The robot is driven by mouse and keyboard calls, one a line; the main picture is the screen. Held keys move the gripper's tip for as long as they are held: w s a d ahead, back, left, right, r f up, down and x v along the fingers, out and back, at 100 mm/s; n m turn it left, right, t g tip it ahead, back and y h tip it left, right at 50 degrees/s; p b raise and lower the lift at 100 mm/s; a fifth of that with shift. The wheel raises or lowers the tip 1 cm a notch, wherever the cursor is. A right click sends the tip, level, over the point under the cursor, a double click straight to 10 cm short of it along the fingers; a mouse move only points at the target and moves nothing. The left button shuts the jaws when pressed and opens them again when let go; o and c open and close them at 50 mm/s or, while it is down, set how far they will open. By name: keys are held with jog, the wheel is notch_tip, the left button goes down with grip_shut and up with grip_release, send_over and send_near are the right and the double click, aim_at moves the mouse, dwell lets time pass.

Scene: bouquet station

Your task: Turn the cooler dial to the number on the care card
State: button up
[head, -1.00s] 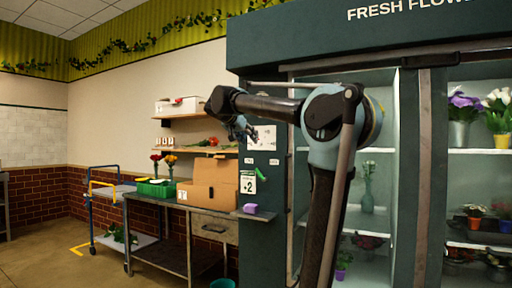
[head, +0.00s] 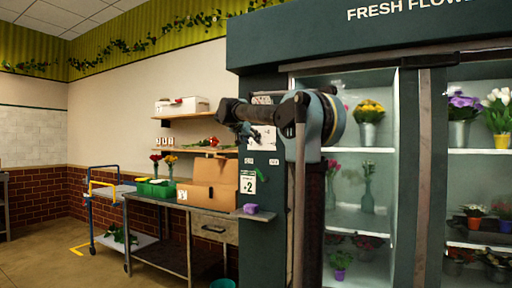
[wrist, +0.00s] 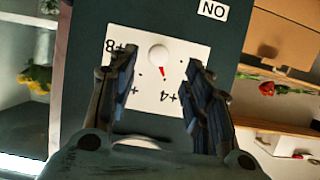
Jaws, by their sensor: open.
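The cooler dial (wrist: 158,55) is a round white knob with a red pointer on a white plate (wrist: 138,85) with black marks, including +8 and +4. In the wrist view the plate appears rotated, and the pointer aims down, slightly right, between marks. My gripper (wrist: 160,66) is open, its dark fingers either side of the knob; contact is not visible. In the head view my gripper (head: 247,132) is in front of the plate on the cooler's dark left panel. The care card (head: 248,183), white with a green mark, hangs below and appears to read -2.
The cooler's glass front, with flower vases (head: 369,115) behind it, is to the right. A workbench (head: 170,204) with a cardboard box (head: 211,181) and green basket (head: 155,188) stands left. A purple object (head: 250,208) sits on a small ledge below the card.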

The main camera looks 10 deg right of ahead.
jog(key=x, duration=0.6)
jog(key=shift+d, duration=0.1)
jog(key=shift+c, duration=0.5)
jog(key=shift+w, duration=0.1)
jog(key=c, duration=0.9)
